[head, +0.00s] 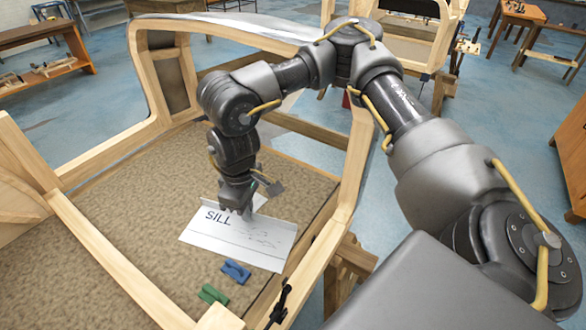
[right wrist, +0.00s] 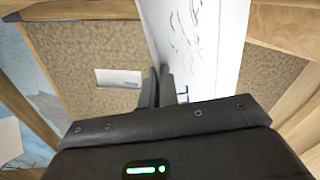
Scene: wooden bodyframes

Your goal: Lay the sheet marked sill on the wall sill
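The white sheet marked SILL (head: 240,239) hangs over the brown floor panel inside the wooden bodyframe, in the middle of the head view. My right gripper (head: 236,207) is at the sheet's upper edge. In the right wrist view the sheet (right wrist: 205,45) rises close to the camera and passes between the fingers (right wrist: 160,78), which look shut on it. The wooden rail along the right side (head: 322,240) stands beside the sheet. I cannot tell from the frames which member is the wall sill. My left gripper is not in view.
A blue block (head: 236,271) and a green block (head: 211,294) lie on the brown panel (head: 130,235). A small white sheet (right wrist: 118,78) shows against brown in the right wrist view. A black clamp-like piece (head: 280,306) is at the front rail. Wooden posts surround the panel.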

